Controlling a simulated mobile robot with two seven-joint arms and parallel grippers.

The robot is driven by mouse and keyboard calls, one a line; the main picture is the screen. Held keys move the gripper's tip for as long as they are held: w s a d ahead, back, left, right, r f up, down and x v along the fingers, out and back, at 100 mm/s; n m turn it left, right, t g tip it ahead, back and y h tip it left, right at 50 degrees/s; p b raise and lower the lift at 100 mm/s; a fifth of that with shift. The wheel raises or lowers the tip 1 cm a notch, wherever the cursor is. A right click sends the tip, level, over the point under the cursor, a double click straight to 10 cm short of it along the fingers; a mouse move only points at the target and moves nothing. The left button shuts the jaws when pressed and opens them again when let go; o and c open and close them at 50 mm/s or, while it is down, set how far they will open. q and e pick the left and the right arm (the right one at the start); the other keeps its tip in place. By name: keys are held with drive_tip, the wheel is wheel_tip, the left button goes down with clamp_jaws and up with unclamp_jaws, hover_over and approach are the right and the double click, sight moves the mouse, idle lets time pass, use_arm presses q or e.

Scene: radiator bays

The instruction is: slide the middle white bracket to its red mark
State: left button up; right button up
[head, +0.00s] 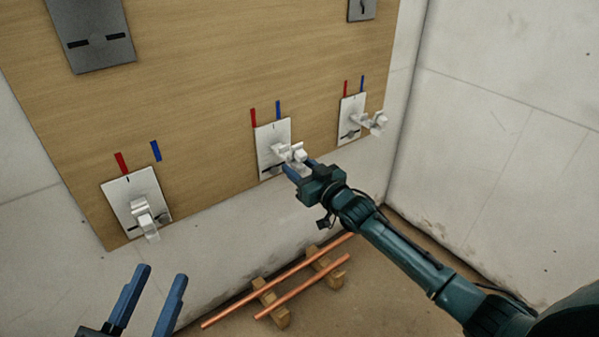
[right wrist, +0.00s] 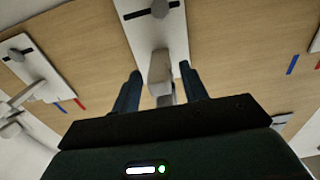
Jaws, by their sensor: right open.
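The middle white bracket (head: 298,153) sticks out from its white plate (head: 268,138) on the wooden board. Its red mark (head: 253,117) is above the plate's left side, and a blue mark (head: 278,110) is above its right side. My right gripper (head: 290,168) is at the bracket. In the right wrist view the bracket (right wrist: 161,72) stands between the two open fingers (right wrist: 160,82), with gaps on both sides; contact cannot be told. The marks of this plate are hidden there. My left gripper (head: 161,275) is open and empty at the lower left, away from the board.
Similar white plates with brackets sit at left (head: 124,190) and right (head: 346,110), each with red and blue marks. Grey plates (head: 88,55) are higher up. Copper pipes (head: 300,287) lie on wooden blocks (head: 269,302) on the floor below. A bare wall (head: 510,150) is at right.

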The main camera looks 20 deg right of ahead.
drive_tip(key=shift+w, duration=0.15)
clamp_jaws()
drive_tip(key=a, duration=0.1)
drive_tip(key=s+a+p, duration=0.1)
drive_tip(key=a, duration=0.1)
drive_tip(key=a+p, duration=0.1)
drive_tip(key=a, duration=0.1)
drive_tip(key=shift+s, duration=0.4)
drive_tip(key=shift+c, duration=1.4)
unclamp_jaws()
use_arm(q)
drive_tip(key=shift+s+a+f+y, duration=0.1)
drive_tip(key=shift+s+f+y, duration=0.1)
drive_tip(key=shift+y, duration=0.1)
use_arm(e)
drive_tip(key=shift+o, duration=1.4)
drive_tip(key=shift+d, duration=0.1)
